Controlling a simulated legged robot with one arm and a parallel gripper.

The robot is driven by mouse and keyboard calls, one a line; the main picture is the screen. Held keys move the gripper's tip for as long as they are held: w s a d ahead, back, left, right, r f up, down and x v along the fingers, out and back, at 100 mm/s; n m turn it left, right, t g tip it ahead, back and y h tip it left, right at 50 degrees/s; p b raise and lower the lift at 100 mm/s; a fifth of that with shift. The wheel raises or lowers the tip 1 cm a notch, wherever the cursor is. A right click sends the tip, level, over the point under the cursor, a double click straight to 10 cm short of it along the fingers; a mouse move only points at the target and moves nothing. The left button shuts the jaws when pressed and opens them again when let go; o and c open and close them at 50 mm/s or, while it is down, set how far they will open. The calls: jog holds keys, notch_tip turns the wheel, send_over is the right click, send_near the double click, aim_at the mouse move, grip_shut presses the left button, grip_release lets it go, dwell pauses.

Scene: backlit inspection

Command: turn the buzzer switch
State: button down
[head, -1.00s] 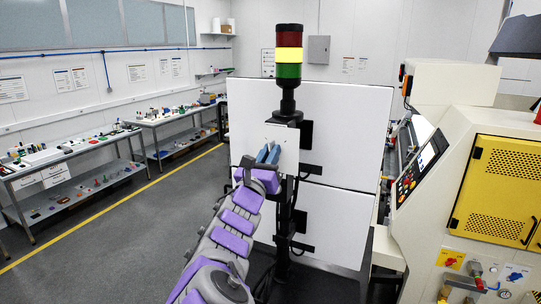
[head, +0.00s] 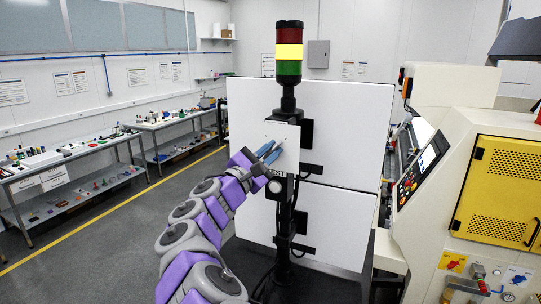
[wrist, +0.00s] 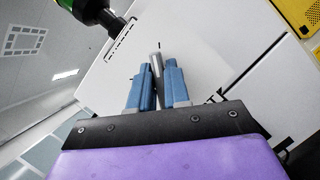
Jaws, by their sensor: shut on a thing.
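The buzzer switch, a grey bar-like handle (wrist: 156,66), stands between the two blue fingers of my gripper (wrist: 158,82) in the wrist view. My gripper is shut on it, in front of the pale plate (head: 284,134) on the post. In the head view my gripper (head: 268,152) is at this plate with its fingers tilted up to the right, and the handle is hidden there. A label reading TEST shows below the fingers. The light tower (head: 289,52) above has red, yellow and green sections, and the yellow one looks brightest.
Large white panels (head: 350,120) stand behind the post. A cream machine with a yellow door (head: 500,185) is at the right. Workbenches (head: 75,150) with small items line the left wall. Grey floor is open between the benches and the panels.

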jog(key=shift+m+g, duration=0.3)
jog(key=shift+m, duration=0.4)
jog(key=shift+f, duration=0.1)
jog(key=c, duration=1.2)
grip_release()
jog(key=shift+a, duration=0.15)
jog(key=b+v, duration=0.3)
jog(key=v, duration=1.4)
jog(key=shift+a+f, duration=0.25)
jog(key=shift+a, duration=0.05)
